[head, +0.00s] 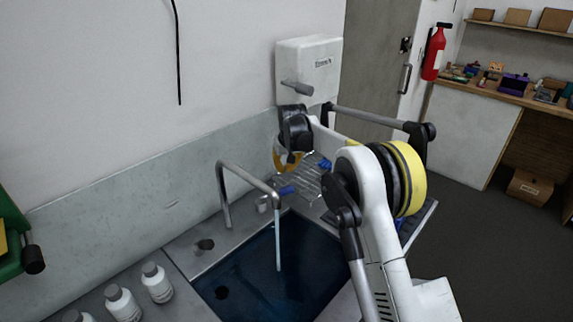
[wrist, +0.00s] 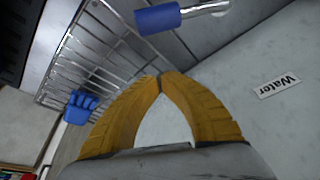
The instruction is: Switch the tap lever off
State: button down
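The tap's bent grey spout (head: 238,172) stands over the sink, and a thin stream of water (head: 278,245) runs from it. A blue-ended lever (head: 287,190) shows just behind the spout; in the wrist view its blue handle (wrist: 158,18) sits on a metal rod at the top. My gripper (wrist: 160,76) has yellow fingers whose tips meet, with nothing between them. The blue handle is beyond the tips, apart from them in the picture. In the head view my gripper (head: 287,162) is behind the spout, partly hidden by my arm.
A dark-blue sink basin (head: 250,285) lies below the spout. A wire rack (wrist: 85,50) with a blue piece (wrist: 80,106) is beside my gripper. A "Water" label (wrist: 278,86) is at right. White bottles (head: 157,283) stand at left; a wall dispenser (head: 310,65) is behind.

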jog(key=shift+x, duration=1.15)
jog(key=s, duration=0.1)
jog(key=s+b, duration=0.1)
jog(key=s, duration=0.1)
jog(key=shift+s+d+f, duration=0.1)
jog(key=shift+d+f, duration=0.05)
jog(key=shift+d, duration=0.25)
jog(key=shift+s+f, duration=0.1)
jog(key=shift+s, duration=0.15)
jog(key=shift+d, duration=0.1)
jog(key=shift+s, duration=0.15)
jog(key=shift+s+d+m, duration=0.15)
jog(key=shift+s+m, duration=0.1)
jog(key=shift+m, duration=0.05)
